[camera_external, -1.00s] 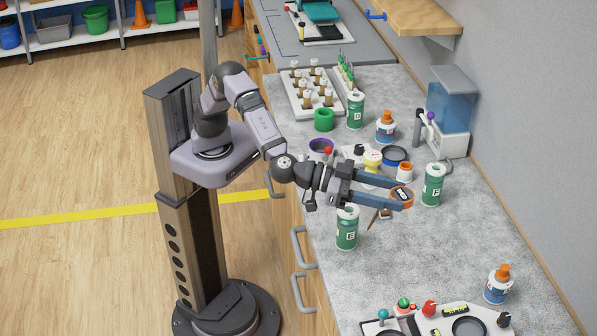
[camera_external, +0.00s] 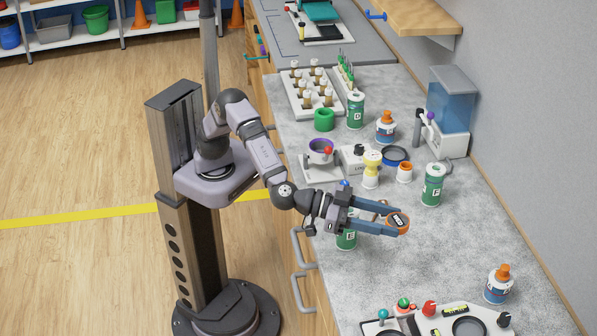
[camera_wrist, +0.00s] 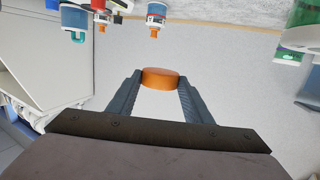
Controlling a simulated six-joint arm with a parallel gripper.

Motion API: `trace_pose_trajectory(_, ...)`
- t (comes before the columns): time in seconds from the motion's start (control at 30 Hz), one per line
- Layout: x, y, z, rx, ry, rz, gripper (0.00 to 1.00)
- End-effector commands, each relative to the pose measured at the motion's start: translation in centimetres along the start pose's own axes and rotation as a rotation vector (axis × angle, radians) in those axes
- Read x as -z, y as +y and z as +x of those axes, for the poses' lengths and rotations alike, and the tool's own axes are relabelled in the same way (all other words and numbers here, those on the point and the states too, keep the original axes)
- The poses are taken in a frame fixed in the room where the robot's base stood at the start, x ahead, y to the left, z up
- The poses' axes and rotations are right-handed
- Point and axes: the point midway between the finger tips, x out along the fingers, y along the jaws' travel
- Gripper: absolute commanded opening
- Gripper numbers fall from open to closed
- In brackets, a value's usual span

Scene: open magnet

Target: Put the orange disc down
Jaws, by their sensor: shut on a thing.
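A green canister marked F (camera_external: 432,185) stands to the right.

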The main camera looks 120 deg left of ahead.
Motion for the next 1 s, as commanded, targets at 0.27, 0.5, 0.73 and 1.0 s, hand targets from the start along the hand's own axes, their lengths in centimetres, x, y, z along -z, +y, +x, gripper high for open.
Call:
trace_pose_trajectory(0.27, -3.4, 0.0, 0.5, 0.001, -0.004, 0.005, 0.23)
trace_pose_trajectory(0.5, -8.7, -0.1, 1.3, 0.001, -0.004, 0.005, 0.23)
trace_pose_trajectory(0.73, -12.0, 0.0, 1.8, 0.001, -0.001, 0.003, 0.23)
trace_pose_trajectory(1.0, -12.7, 0.0, 1.9, 0.000, 0.001, 0.000, 0.23)
